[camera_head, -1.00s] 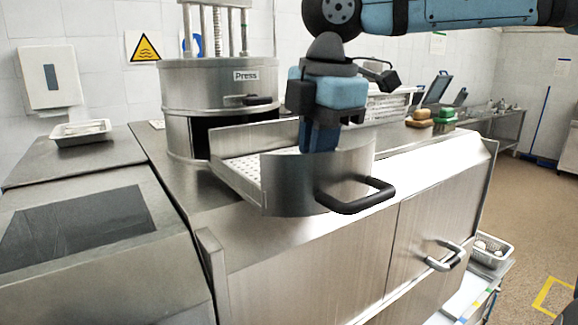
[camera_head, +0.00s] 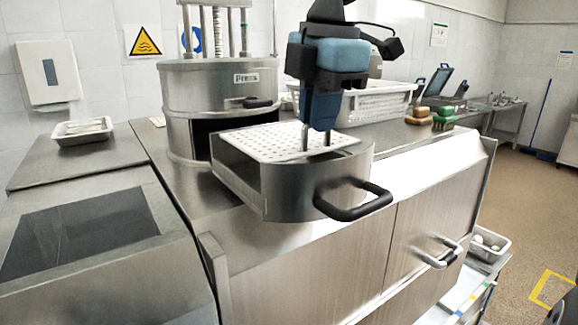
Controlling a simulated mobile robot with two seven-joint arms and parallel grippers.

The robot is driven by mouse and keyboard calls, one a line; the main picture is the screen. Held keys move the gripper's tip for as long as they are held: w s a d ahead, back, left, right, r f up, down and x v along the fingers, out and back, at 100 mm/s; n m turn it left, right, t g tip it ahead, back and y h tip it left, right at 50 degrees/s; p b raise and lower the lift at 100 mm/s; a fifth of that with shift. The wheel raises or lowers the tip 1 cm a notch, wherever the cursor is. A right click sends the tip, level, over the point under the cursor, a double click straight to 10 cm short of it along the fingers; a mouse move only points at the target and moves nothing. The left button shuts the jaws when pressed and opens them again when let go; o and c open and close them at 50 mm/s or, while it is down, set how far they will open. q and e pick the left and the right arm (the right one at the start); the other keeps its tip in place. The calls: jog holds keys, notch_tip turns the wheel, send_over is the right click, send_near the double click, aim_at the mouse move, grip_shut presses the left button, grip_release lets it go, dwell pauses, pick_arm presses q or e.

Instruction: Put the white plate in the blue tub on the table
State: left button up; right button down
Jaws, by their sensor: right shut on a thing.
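The white perforated plate (camera_head: 265,141) lies nearly level at the top of the pulled-out round metal drawer (camera_head: 290,190) of the press. My right gripper (camera_head: 316,142) points down over the drawer, its fingers at the plate's right part, and is shut on the plate. The fingertips show only in part. My left gripper is not in view. I cannot make out a blue tub for certain; some small blue-edged items (camera_head: 438,80) stand far back on the counter.
The press body (camera_head: 205,90) stands behind the drawer. The drawer's black handle (camera_head: 355,203) sticks out in front. A white perforated basket (camera_head: 375,105) stands behind the gripper. Brown and green items (camera_head: 440,118) lie right of it. A white tray (camera_head: 82,132) sits at left.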

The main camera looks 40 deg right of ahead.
jog(key=shift+r+p, duration=0.65)
jog(key=shift+r, duration=0.85)
